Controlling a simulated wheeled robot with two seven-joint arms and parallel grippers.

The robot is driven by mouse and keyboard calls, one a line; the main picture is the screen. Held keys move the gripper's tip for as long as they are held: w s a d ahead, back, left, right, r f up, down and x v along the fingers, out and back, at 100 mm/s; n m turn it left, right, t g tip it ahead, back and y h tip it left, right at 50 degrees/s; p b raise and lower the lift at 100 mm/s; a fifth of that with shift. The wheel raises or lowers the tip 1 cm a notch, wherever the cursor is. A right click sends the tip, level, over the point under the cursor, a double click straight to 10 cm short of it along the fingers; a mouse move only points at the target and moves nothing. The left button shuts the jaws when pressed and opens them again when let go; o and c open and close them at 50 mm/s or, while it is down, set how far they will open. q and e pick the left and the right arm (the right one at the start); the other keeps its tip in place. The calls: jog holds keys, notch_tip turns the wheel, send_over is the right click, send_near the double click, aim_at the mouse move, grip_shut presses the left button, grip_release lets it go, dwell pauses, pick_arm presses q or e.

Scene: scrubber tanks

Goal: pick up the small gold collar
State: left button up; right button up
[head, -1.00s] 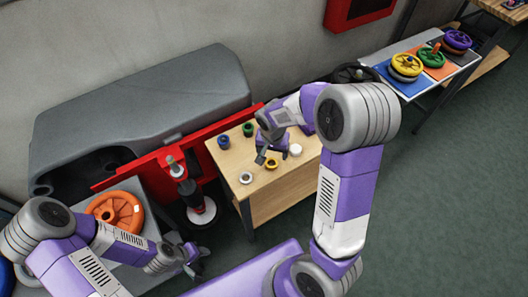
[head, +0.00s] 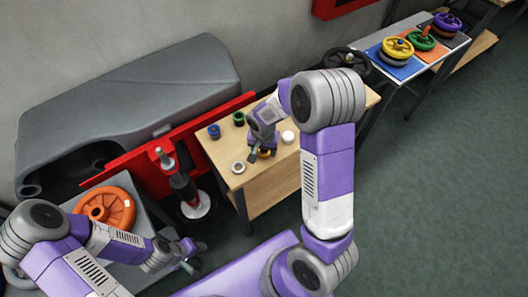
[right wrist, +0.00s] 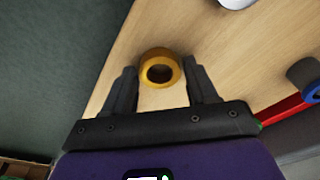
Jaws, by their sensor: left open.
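The small gold collar (right wrist: 160,68) stands on the wooden table in the right wrist view, with its dark hole facing the camera. In the head view the collar (head: 267,153) is partly hidden by my right gripper (head: 263,157). In the right wrist view my right gripper (right wrist: 163,82) is open, with one finger on each side of the collar and visible gaps between. I cannot tell how far the fingertips are above the table. My left gripper (head: 192,258) is open and empty at the lower left, away from the small table.
The wooden table (head: 268,182) also holds a silver ring (head: 239,168), a blue collar (head: 214,131), a green collar (head: 239,118) and a white round piece (head: 288,136). An orange wheel (head: 107,209) lies on a grey table at left.

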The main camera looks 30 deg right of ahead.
jog(key=c, duration=0.8)
